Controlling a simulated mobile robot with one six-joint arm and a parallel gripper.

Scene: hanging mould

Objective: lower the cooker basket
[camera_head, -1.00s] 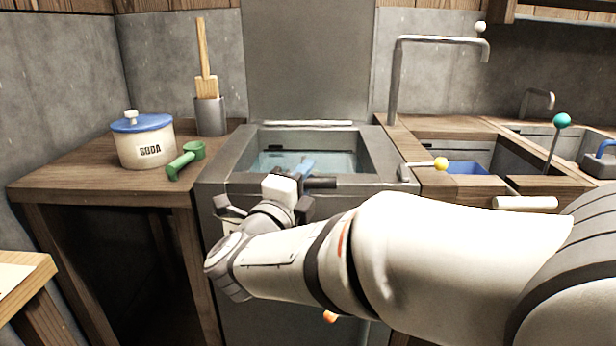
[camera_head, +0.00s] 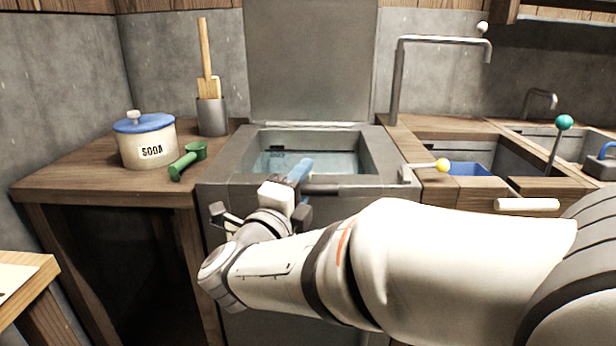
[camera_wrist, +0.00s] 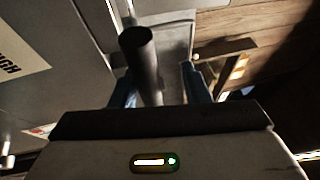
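The cooker is a grey metal unit (camera_head: 215,190) with its lid (camera_head: 308,60) standing open and bluish water (camera_head: 330,162) in its well. The basket itself cannot be made out. A dark bar-like handle (camera_head: 330,189) shows at the cooker's front edge, right of my gripper (camera_head: 300,172). In the wrist view, a dark round handle (camera_wrist: 147,65) lies between the blue fingers of my gripper (camera_wrist: 157,88), nearer the left finger. The fingers stand apart, with a gap on the right. My wrist hides part of the cooker's front.
On the right are a tap (camera_head: 396,85), a yellow-knobbed lever (camera_head: 441,166) and sink basins (camera_head: 425,150). My forearm spans the front.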

